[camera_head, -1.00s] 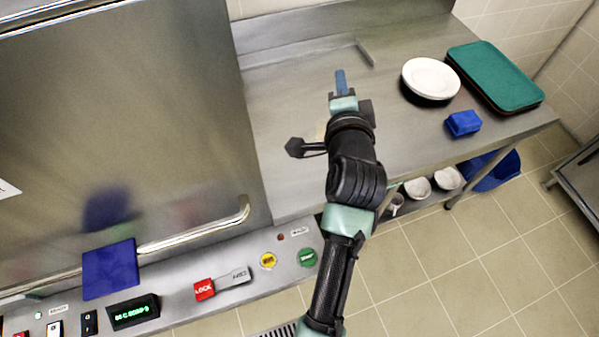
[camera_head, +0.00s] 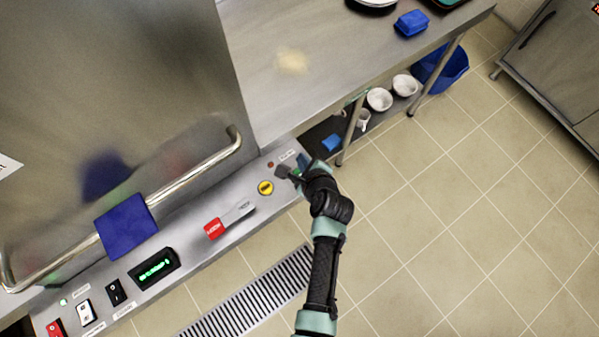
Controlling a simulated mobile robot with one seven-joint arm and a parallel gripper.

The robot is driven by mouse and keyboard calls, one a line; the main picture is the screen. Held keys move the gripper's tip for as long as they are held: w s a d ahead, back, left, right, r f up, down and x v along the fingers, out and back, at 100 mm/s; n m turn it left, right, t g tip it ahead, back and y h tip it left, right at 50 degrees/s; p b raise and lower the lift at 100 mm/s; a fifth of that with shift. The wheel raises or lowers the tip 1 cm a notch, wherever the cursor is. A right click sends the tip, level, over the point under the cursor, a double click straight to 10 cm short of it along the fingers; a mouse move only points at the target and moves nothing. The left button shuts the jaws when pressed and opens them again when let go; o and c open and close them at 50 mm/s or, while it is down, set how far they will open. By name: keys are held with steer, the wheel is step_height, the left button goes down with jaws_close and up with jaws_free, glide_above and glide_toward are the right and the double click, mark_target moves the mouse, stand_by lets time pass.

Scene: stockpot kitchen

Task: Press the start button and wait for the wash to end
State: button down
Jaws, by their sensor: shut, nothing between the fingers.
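The dishwasher's slanted control panel (camera_head: 195,257) runs along the machine's front edge. At its right end my gripper (camera_head: 303,160) is shut and empty, low over the green button. Only a sliver of green (camera_head: 297,171) shows there, and I cannot tell whether the fingers touch the button. A yellow button (camera_head: 265,187) sits just left of it, with a small dark red lamp (camera_head: 270,165) above. A black display (camera_head: 154,268) shows green characters too blurred to read. The steel hood (camera_head: 110,110) with its long bar handle (camera_head: 190,175) appears down.
A red-tagged lock lever (camera_head: 213,228) and several switches are farther left on the panel. A blue cloth (camera_head: 127,226) hangs over the handle. The steel counter (camera_head: 330,75) holds a blue sponge (camera_head: 412,22) and a pale smear (camera_head: 293,61). Bowls (camera_head: 379,99) stand below. The tiled floor is open.

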steer(key=shift+f, duration=0.2)
step_height(320, 180, down, 7)
steer(key=b, duration=0.7)
steer(key=shift+r, duration=0.1)
steer(key=shift+f+b, duration=0.7)
steer(key=shift+f, duration=0.15)
steer(key=shift+f, duration=0.15)
stand_by(1.0)
steer(key=shift+f, duration=0.25)
steer(key=shift+f+b, duration=0.5)
steer(key=shift+b, duration=0.05)
stand_by(0.6)
stand_by(0.4)
steer(key=shift+r+p, duration=0.9)
steer(key=shift+p, duration=0.15)
steer(key=shift+r, duration=0.1)
